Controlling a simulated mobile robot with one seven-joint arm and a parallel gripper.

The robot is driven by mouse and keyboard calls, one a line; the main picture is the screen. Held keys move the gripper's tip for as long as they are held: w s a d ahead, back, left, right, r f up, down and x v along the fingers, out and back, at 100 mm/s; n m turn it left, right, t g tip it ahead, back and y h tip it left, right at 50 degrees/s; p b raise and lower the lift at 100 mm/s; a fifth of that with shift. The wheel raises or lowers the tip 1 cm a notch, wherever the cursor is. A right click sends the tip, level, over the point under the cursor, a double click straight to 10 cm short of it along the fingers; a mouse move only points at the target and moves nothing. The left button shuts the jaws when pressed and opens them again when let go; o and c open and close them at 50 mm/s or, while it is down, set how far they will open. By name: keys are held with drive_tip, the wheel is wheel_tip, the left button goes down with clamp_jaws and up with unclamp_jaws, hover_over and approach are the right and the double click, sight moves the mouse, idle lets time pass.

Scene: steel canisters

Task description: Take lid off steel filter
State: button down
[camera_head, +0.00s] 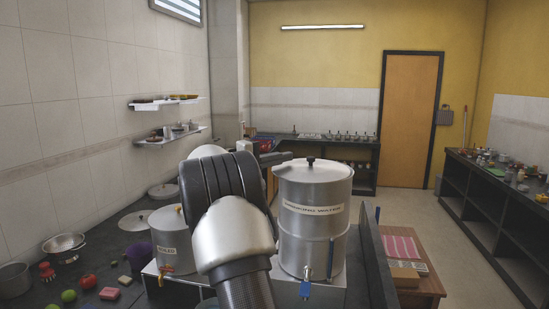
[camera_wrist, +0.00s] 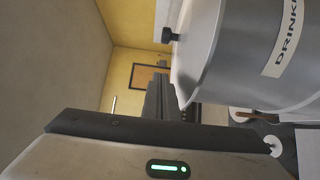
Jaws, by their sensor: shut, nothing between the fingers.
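The steel filter is a large steel drum (camera_head: 312,240) labelled "DRINKING WATER", with a blue tap low on its front. It also shows tipped sideways in the wrist view (camera_wrist: 235,60). Its round lid (camera_head: 328,172) sits on top and has a black knob (camera_head: 311,162). In the wrist view the knob (camera_wrist: 169,36) stands clear, with nothing around it. My gripper (camera_head: 283,157) is partly hidden behind my arm in the head view, at the left edge of the lid, apart from the knob. It is shut and empty.
A smaller steel canister (camera_head: 174,240) with a red tap stands left of my arm. Loose lids (camera_head: 137,220), bowls, a tomato (camera_head: 88,281) and other small items lie on the dark left counter. A low wooden table (camera_head: 418,285) stands at right, beyond a dark panel. Open floor lies further right.

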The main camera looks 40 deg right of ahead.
sight(304, 171)
drive_tip(key=d, duration=0.3)
drive_tip(key=shift+s+d+r+p, duration=0.1)
drive_tip(key=shift+d+p, duration=0.2)
drive_tip(key=shift+p, duration=0.05)
drive_tip(key=shift+s+d, duration=0.2)
drive_tip(key=shift+s, duration=0.1)
drive_tip(key=shift+s+a, duration=0.35)
drive_tip(key=shift+s, duration=0.45)
drive_tip(key=shift+s+a, duration=0.35)
drive_tip(key=shift+s, duration=0.4)
drive_tip(key=shift+s+a+f+b, duration=0.1)
drive_tip(key=shift+s+f+b, duration=0.15)
drive_tip(key=shift+b, duration=0.2)
drive_tip(key=s+b, duration=0.1)
drive_tip(key=s+a+b, duration=0.1)
drive_tip(key=s+b, duration=0.2)
drive_tip(key=shift+a+r, duration=0.2)
drive_tip(key=shift+a, duration=0.15)
